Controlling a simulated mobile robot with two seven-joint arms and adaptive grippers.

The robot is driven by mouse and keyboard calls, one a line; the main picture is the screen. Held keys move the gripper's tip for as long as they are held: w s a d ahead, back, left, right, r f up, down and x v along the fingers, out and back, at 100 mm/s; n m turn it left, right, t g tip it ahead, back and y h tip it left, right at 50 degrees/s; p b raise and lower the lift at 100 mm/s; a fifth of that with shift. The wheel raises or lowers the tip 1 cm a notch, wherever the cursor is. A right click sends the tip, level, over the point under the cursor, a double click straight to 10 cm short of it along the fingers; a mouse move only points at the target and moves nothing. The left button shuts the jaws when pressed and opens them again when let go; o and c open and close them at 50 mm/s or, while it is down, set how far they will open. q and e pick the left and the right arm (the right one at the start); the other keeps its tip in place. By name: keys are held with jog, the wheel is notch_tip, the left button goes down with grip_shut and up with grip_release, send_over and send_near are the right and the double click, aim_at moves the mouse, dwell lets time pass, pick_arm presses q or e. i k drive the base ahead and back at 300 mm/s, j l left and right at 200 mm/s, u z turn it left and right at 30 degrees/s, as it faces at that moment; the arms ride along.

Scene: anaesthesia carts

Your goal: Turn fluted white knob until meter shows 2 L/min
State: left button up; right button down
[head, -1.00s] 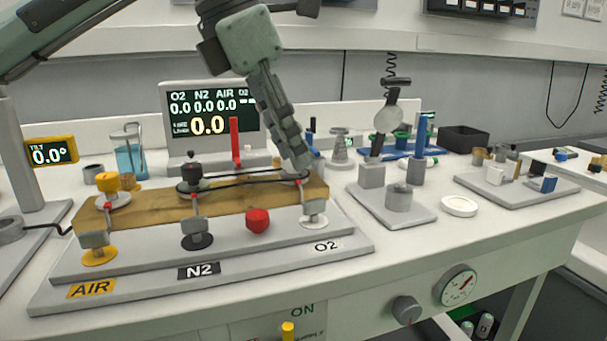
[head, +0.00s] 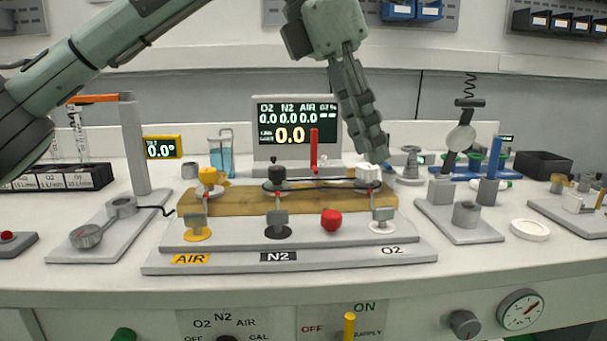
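The fluted white knob (head: 368,173) sits on top of the right end of the wooden block, above the O2 label. My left gripper (head: 372,154) points down from above, its fingertips just above and behind the knob. Its fingers are seen edge-on, so I cannot tell a gap between them or whether they touch the knob. The meter display (head: 295,124) behind the block reads 0.0 for O2, N2 and AIR, with a large 0.0 below. My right gripper is out of view.
A yellow knob (head: 207,176) and a black knob (head: 277,174) share the wooden block (head: 240,203). A red upright rod (head: 314,150) stands behind it. A red knob (head: 331,220) is in front. A post on a grey base (head: 475,230) stands right.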

aim_at(367, 173)
jog(key=k, duration=1.3)
